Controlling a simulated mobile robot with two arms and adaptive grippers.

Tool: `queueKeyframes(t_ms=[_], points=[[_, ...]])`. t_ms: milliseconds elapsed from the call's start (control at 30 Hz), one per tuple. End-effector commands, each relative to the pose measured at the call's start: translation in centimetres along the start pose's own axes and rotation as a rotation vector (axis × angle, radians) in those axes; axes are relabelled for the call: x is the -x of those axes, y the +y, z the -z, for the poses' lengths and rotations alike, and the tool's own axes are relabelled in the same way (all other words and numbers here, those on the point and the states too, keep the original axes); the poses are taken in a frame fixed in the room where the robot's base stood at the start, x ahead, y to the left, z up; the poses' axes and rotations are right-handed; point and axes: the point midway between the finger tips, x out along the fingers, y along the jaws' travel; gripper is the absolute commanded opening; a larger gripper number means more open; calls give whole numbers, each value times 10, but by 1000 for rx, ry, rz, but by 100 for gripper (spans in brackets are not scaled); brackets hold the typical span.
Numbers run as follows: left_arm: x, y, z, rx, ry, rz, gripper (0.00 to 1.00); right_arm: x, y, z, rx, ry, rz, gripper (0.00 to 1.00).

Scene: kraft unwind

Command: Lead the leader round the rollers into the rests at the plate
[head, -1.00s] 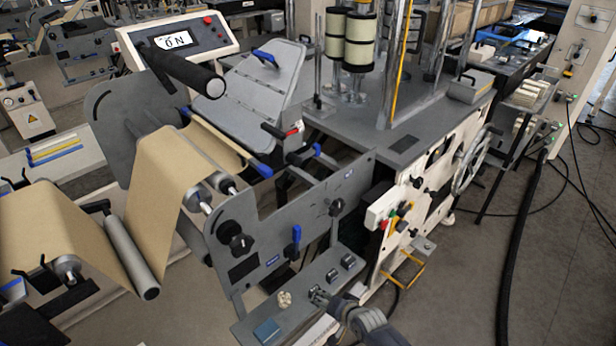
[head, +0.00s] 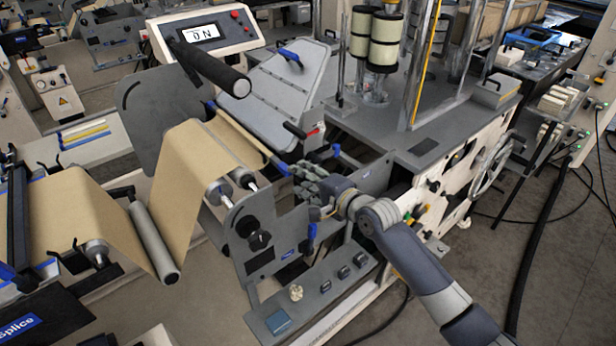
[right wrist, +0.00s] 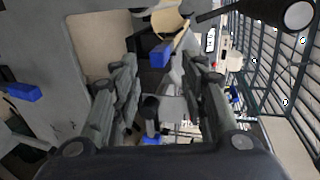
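The tan kraft web (head: 190,165) comes in from the left, dips under the low grey roller (head: 155,245) and rises over the upper rollers (head: 217,191). Its far edge runs along a bar with a blue end (head: 281,166). My right gripper (head: 308,172) is beside that blue end, over the grey side frame. In the right wrist view my right gripper (right wrist: 160,75) has its fingers apart, with a blue piece (right wrist: 160,54) beyond and between them. No grip on it shows. The rests cannot be told apart clearly behind my gripper. My left gripper is not in view.
A sloping grey plate (head: 280,95) stands behind the rollers. A black-gripped bar (head: 212,72) juts over the web. The side frame carries black knobs (head: 258,240). A shelf with switches (head: 320,290) lies below my right arm.

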Motion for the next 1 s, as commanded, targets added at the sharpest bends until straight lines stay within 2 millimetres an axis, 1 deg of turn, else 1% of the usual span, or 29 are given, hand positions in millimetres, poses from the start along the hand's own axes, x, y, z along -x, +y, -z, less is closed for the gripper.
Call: queueKeyframes(t_ms=[167, 500, 567, 800, 1000], points=[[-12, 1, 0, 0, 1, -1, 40, -10, 1, -1, -3, -3, 4, 40], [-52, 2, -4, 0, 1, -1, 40, -49, 3, -1, 0, -2, 4, 40], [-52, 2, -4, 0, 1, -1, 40, -56, 1, -1, -3, -2, 3, 40], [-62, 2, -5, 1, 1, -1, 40, -75, 0, -1, -3, -1, 3, 40], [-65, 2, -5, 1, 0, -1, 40, -80, -1, 0, -2, -1, 2, 40]])
